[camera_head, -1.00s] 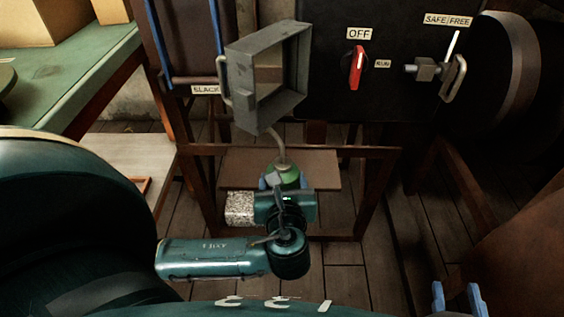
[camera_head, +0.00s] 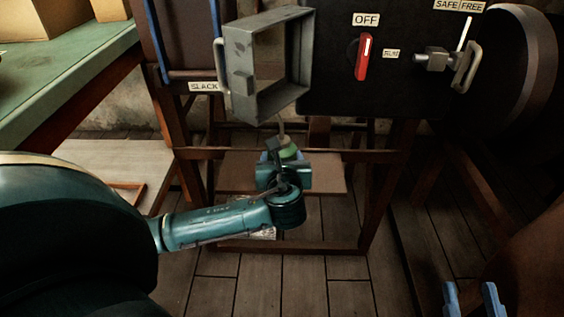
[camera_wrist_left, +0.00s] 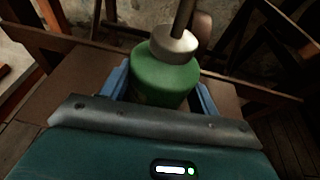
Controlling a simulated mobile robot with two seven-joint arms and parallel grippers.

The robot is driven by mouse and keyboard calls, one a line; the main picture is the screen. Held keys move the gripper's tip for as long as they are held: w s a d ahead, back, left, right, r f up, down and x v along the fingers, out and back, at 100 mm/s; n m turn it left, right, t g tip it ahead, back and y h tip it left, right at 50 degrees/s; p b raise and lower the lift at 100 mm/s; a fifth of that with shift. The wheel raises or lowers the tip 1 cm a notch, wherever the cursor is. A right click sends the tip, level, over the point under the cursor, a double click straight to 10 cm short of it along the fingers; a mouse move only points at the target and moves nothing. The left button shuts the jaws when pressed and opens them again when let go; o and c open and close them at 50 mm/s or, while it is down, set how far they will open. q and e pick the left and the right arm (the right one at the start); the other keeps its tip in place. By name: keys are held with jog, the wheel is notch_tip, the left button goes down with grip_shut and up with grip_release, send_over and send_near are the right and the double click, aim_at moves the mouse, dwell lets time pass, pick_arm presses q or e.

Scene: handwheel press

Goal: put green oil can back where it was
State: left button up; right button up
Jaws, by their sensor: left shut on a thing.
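The green oil can (camera_head: 288,152) has a pale metal cap and a thin spout. My left gripper (camera_head: 276,158) is shut on it, and the can looks upright, over or at the wooden shelf (camera_head: 235,172) of the frame. In the left wrist view the can (camera_wrist_left: 165,76) sits between the blue fingers of the left gripper (camera_wrist_left: 165,90), its cap towards the top. I cannot tell whether its base touches the shelf. My right gripper (camera_head: 474,300) shows two blue fingertips apart at the bottom right, with nothing visible between them.
A dark panel (camera_head: 390,60) carries a red switch (camera_head: 364,57) and a metal latch (camera_head: 448,60). A green-topped bench (camera_head: 70,85) is at left. Wooden frame posts flank the shelf.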

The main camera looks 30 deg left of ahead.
pick_arm(q)
jog(key=shift+r, duration=0.1)
jog(key=o, duration=1.1)
